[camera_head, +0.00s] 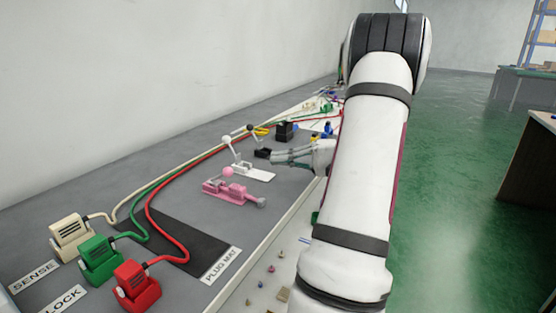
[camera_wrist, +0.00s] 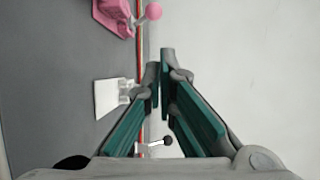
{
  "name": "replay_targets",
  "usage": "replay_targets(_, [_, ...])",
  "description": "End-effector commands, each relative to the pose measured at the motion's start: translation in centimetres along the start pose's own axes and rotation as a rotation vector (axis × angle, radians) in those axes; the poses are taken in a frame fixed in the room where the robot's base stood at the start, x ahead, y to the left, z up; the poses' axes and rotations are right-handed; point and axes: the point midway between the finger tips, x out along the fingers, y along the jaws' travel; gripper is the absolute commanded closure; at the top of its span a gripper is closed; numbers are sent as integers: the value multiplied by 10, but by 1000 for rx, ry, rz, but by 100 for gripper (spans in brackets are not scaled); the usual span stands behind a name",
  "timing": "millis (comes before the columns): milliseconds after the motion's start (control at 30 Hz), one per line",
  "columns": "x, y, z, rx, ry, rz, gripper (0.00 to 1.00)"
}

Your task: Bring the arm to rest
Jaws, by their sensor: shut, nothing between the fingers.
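My arm (camera_head: 352,170) reaches forward along the right edge of the grey bench in the head view. My gripper (camera_head: 275,157) points left over the bench, near the lever fixtures. In the wrist view, the fingertips of my gripper (camera_wrist: 160,68) are close together with nothing visible between them. A pink lever fixture (camera_head: 232,190) with a pink ball is nearer the head camera than the gripper, and it also shows at the top left of the wrist view (camera_wrist: 108,12). A white-based lever fixture (camera_head: 250,172) with a light lever stands beside the gripper.
White, green (camera_head: 99,258) and red plugs (camera_head: 135,285) with cables sit at the near end of the bench (camera_head: 150,165). A black mat (camera_head: 190,248) lies beside them. A black block (camera_head: 285,131) stands farther back. Green floor (camera_head: 450,180) is open to the right.

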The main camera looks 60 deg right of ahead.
Motion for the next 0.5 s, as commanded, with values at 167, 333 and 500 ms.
replay_targets(167, [0, 0, 0, 0, 0, 0, 100])
replay_targets(333, [1, 0, 0, 0, -1, 0, 100])
replay_targets(500, [25, -10, 16, 6, -69, 42, 100])
